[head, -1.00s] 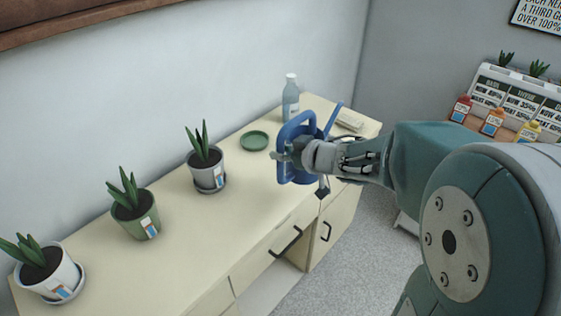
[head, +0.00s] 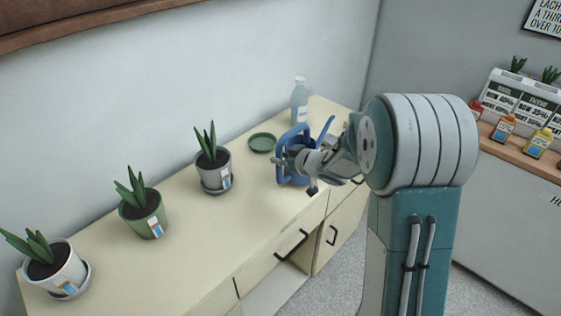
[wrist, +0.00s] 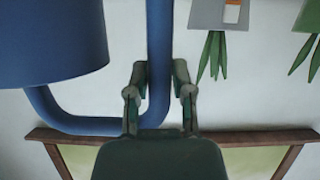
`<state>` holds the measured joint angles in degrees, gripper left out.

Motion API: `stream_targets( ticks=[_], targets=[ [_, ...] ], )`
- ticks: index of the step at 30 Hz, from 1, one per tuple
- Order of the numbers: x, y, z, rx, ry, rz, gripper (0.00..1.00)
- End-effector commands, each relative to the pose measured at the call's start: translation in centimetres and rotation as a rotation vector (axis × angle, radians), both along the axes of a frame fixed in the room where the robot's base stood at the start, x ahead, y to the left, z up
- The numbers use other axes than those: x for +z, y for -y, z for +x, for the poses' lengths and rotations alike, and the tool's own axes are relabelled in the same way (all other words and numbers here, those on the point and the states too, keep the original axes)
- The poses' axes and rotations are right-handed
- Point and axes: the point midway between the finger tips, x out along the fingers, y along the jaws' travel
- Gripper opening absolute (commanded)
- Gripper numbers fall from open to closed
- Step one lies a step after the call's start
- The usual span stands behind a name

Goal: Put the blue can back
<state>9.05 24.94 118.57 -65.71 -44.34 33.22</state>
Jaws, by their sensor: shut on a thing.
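The blue can is a watering can (head: 297,143) with a looped handle and a spout pointing up to the right. In the head view it is at the far part of the cream counter, right of a green saucer (head: 262,143). My gripper (head: 284,162) is shut on its handle. In the wrist view, the handle's bar (wrist: 160,60) runs between the fingers of my gripper (wrist: 159,93), and the can's round body (wrist: 50,40) is at upper left. My gripper hides part of the can, and I cannot tell whether its base touches the counter.
A bottle (head: 299,103) stands behind the can. Potted plants in grey (head: 217,176), green (head: 147,225) and white (head: 60,273) pots line the counter (head: 200,245) to the left. The counter's front strip is clear. A shelf with small bottles (head: 504,127) is at right.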

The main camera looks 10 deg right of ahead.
Motion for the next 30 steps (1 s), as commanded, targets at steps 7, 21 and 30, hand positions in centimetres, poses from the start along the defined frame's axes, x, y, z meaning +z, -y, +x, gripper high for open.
stream_targets(
  ticks=[7, 21, 30],
  targets=[
    [-1.34, 0.02, 0.03, 0.000, 0.007, -0.001, 0.00],
    [-1.64, 0.02, -0.02, 0.000, 0.002, 0.000, 0.65],
    [-1.29, 0.23, -0.23, -0.002, 0.002, 0.001, 0.65]
  ],
)
